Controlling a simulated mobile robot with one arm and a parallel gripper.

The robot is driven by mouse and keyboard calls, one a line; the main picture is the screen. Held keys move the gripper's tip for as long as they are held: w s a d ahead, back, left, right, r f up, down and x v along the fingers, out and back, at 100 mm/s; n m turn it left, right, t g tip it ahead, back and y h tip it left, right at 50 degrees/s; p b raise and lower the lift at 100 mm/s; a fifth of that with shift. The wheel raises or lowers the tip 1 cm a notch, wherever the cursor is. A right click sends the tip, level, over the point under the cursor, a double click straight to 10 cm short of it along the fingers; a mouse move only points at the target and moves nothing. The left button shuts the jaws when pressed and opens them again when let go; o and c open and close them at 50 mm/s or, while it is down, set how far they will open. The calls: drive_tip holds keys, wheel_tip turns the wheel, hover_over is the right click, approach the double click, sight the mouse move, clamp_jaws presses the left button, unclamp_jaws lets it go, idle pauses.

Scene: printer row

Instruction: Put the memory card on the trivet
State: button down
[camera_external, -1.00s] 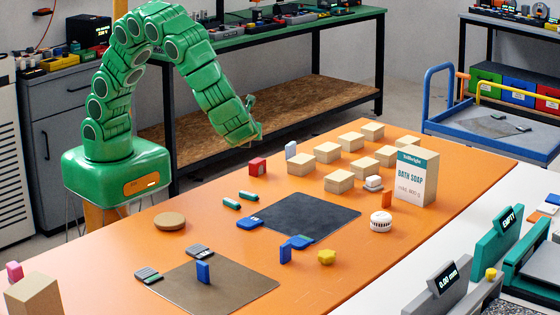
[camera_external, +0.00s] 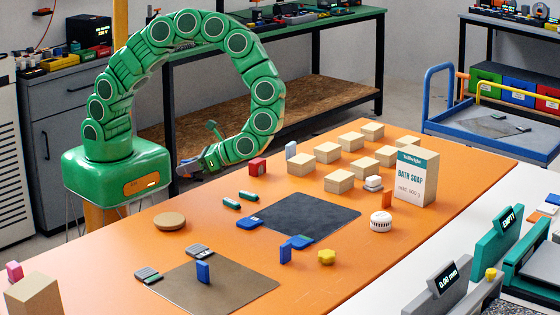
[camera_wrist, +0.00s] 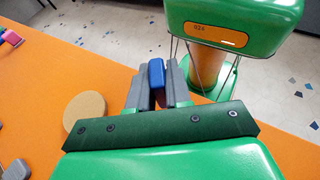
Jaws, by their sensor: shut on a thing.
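My gripper (camera_external: 188,168) is shut on a small blue block-like piece, which I take to be the memory card (camera_wrist: 156,73). The wrist view shows the card gripped between the grey fingers (camera_wrist: 156,90), its blue end sticking out past the tips. In the external view the gripper is above the table's far left edge, near my base, and the card is hard to make out. The trivet, a round tan cork-like disc (camera_external: 170,221), lies flat and bare on the orange table. It also shows in the wrist view (camera_wrist: 84,112), left of the fingers.
Other blue pieces stand or lie around the brown mat (camera_external: 235,285) and the dark mat (camera_external: 310,217). Green pieces (camera_external: 231,202) and a red block (camera_external: 257,167) are right of the trivet. Several tan boxes (camera_external: 340,181) stand farther right. The table around the trivet is clear.

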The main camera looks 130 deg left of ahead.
drive_tip(key=w+d+r+n+t+h, duration=0.25)
drive_tip(key=d+n+t+h, duration=0.2)
drive_tip(key=d, duration=0.25)
wheel_tip(320, 180, up, 11)
drive_tip(key=n+t+h, duration=0.1)
drive_tip(key=n+t, duration=0.6)
hover_over(170, 219)
drive_tip(key=shift+s+f, duration=0.15)
drive_tip(key=shift+f, duration=9.3)
drive_tip(key=c, duration=1.1)
unclamp_jaws()
drive_tip(key=shift+o, duration=0.2)
drive_tip(key=v, duration=1.2)
drive_tip(key=shift+a+f, duration=0.1)
drive_tip(key=shift+f, duration=0.05)
